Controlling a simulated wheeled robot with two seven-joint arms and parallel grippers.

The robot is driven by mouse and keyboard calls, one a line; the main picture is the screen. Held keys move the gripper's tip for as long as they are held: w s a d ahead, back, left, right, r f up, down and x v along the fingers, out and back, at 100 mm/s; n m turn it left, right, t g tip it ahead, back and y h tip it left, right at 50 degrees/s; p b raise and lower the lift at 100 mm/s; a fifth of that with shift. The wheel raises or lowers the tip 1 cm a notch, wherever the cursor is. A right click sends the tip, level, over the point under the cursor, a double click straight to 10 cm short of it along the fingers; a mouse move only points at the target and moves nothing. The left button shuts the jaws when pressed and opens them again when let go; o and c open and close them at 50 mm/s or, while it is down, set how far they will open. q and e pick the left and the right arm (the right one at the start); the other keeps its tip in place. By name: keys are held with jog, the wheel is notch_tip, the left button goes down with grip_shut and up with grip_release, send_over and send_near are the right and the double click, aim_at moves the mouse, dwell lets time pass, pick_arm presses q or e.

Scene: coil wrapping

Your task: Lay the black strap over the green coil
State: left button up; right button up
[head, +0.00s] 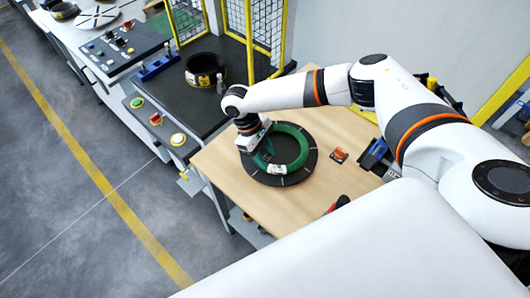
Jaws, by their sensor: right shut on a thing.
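The green coil (303,148) lies flat on a round black plate (311,172) on the wooden table. A white label shows on its front edge. My right gripper (262,153) reaches in from the right and points down at the coil's left side. It is shut on the black strap, which is mostly hidden; only a dark bit shows by the fingers, too small to trace. I cannot tell whether the strap touches the coil. My left gripper is not in view.
On the wooden table (228,164), a small orange and black item (339,155) and a blue bin (375,153) stand right of the plate. A dark machine bench with a black ring (205,70) and yellow mesh guards (268,28) is behind. The table's left part is clear.

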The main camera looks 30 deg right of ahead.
dwell(0.4)
jog(key=shift+p, duration=0.45)
jog(key=shift+p, duration=0.65)
dwell(0.8)
jog(key=shift+f+b, duration=1)
jog(key=shift+f, duration=0.9)
jog(key=o, duration=1)
jog(key=shift+r, duration=0.1)
